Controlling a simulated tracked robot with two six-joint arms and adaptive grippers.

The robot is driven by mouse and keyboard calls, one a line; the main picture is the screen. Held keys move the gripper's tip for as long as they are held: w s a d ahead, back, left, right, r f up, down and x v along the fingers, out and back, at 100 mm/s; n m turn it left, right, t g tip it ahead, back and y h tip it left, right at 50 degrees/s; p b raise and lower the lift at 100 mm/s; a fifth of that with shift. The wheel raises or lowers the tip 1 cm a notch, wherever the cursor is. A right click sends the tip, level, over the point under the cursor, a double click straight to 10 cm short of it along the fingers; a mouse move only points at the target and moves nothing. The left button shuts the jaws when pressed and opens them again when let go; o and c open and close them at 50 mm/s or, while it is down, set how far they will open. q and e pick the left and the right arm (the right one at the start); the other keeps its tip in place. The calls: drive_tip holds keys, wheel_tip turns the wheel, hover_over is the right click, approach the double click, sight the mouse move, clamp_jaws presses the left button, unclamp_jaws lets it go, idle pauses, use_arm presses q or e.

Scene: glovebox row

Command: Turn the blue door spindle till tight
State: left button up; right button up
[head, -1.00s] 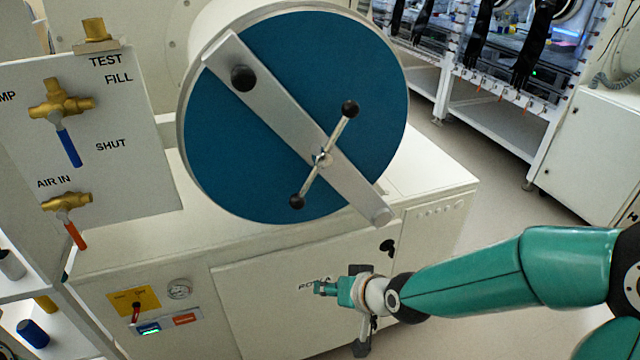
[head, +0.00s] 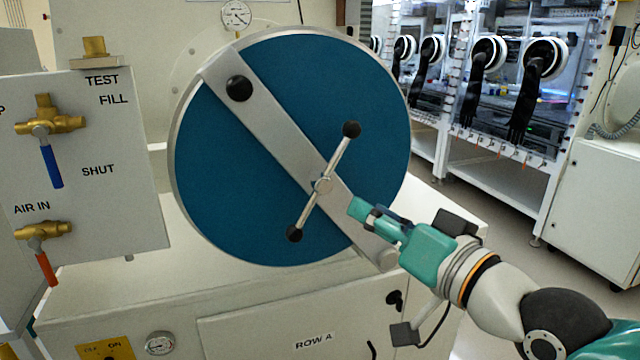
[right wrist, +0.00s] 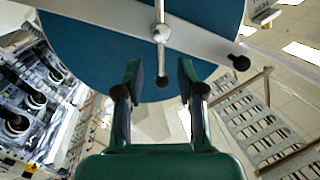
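The blue round door (head: 235,170) has a grey diagonal bar (head: 285,130) across it. At the bar's middle sits the spindle (head: 322,186), a silver cross-handle with black ball ends, one up right and one down left. My right gripper (head: 362,212) is just right of and below the spindle hub, in front of the bar's lower part. In the right wrist view the gripper (right wrist: 158,75) has its fingers apart with nothing between them, and the spindle handle (right wrist: 161,30) shows beyond the fingertips. I see no contact with the handle. My left gripper is not in view.
A valve panel (head: 120,140) with blue and red levers stands at the left. A black knob (head: 239,88) is on the bar's upper end. The white cabinet (head: 250,320) lies below the door. Gloveboxes (head: 500,90) stand at the back right, with clear floor before them.

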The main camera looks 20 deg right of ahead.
sight(325, 184)
drive_tip(key=p+x, duration=0.1)
drive_tip(key=x, duration=1.1)
drive_tip(key=shift+w, duration=0.25)
clamp_jaws()
